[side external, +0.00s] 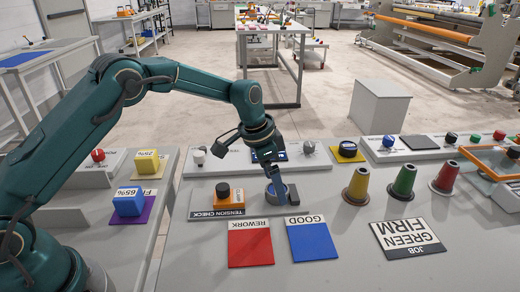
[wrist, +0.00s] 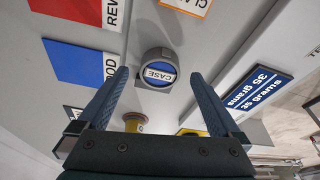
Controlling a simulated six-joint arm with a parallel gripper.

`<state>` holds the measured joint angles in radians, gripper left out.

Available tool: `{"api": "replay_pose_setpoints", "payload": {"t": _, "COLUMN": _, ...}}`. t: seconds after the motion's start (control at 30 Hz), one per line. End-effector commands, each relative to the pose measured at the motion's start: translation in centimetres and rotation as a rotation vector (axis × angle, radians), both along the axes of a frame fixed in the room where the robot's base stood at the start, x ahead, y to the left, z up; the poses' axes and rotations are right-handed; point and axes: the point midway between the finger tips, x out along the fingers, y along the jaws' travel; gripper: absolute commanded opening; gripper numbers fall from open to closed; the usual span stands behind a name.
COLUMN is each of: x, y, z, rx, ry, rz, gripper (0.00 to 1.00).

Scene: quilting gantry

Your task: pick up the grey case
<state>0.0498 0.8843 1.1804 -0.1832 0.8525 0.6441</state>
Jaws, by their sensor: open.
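The grey case (wrist: 148,80) is a short round drum with a blue top labelled CASE, seen in the wrist view just ahead of and between my fingertips. In the side external view the case (side external: 277,194) sits on the grey bench behind the blue GOOD card, partly hidden by my gripper. My gripper (side external: 274,179) points down over it. In the wrist view my gripper (wrist: 158,76) has its two blue fingers wide apart, with nothing held between them. I cannot tell whether a fingertip touches the case.
The red REWORK card (side external: 250,246) and blue GOOD card (side external: 312,241) lie in front. The TENSION CHECK board (side external: 217,211) is close on the left. Yellow (side external: 356,187), green (side external: 402,184) and red (side external: 445,179) cones stand right. The bench between the blue card and GREEN FIRM card (side external: 408,239) is clear.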

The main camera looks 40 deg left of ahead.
Motion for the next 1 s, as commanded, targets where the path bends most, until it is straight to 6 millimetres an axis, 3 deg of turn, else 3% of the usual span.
{"api": "replay_pose_setpoints", "payload": {"t": 0.2, "x": 0.4, "y": -0.3, "z": -1.7, "rx": 0.000, "ry": -0.002, "rz": -0.001, "gripper": 1.00}}
{"api": "replay_pose_setpoints", "payload": {"t": 0.47, "x": 0.4, "y": -0.3, "z": -1.8, "rx": 0.001, "ry": -0.003, "rz": 0.000, "gripper": 1.00}}
{"api": "replay_pose_setpoints", "payload": {"t": 0.7, "x": 0.4, "y": -0.3, "z": -1.7, "rx": 0.001, "ry": -0.003, "rz": 0.000, "gripper": 0.10}}
{"api": "replay_pose_setpoints", "payload": {"t": 1.0, "x": 0.4, "y": -0.3, "z": -1.5, "rx": 0.000, "ry": -0.004, "rz": 0.000, "gripper": 0.09}}
